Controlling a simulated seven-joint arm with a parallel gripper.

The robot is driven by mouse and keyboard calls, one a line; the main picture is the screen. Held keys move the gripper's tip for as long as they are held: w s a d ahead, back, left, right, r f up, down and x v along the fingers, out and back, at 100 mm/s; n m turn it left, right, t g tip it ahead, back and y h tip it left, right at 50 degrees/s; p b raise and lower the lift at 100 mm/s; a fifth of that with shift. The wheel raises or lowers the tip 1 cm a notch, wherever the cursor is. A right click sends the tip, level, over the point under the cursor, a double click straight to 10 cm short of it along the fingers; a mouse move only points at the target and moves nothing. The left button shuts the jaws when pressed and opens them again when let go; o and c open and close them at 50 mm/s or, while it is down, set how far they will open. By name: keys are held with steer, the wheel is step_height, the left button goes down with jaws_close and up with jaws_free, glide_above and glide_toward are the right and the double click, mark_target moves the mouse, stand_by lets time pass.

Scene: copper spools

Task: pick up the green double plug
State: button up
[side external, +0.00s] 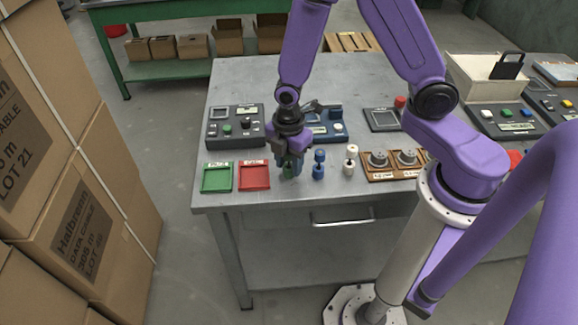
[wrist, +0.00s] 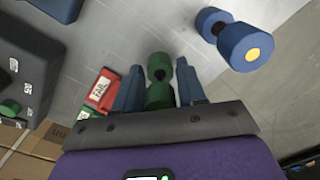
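The green double plug (side external: 290,170) stands on the grey table between the red tray and a blue double plug. My gripper (side external: 289,155) is down over it, pointing at the table, and hides its upper part in the side view. In the wrist view the green plug (wrist: 158,68) lies between the two fingers of my gripper (wrist: 159,78). The fingers are apart, one on each side of the plug, with a narrow gap visible at the right finger. Any contact at the left finger is hard to tell.
A blue double plug (side external: 319,165) stands close to the right, then a white one (side external: 351,160) and a brown holder (side external: 380,178). The red tray (side external: 254,184) and green tray (side external: 217,185) lie to the left. Control boxes (side external: 233,140) stand behind.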

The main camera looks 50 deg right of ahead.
jaws_close()
steer(key=shift+r, duration=0.1)
steer(key=shift+r, duration=0.5)
step_height(320, 180, up, 2)
steer(key=s+d+r, duration=0.3)
steer(key=s+r, duration=0.6)
steer(key=s, duration=0.4)
steer(key=shift+s+d+r, duration=0.25)
steer(key=shift+d+r, duration=0.05)
steer(key=shift+r, duration=0.1)
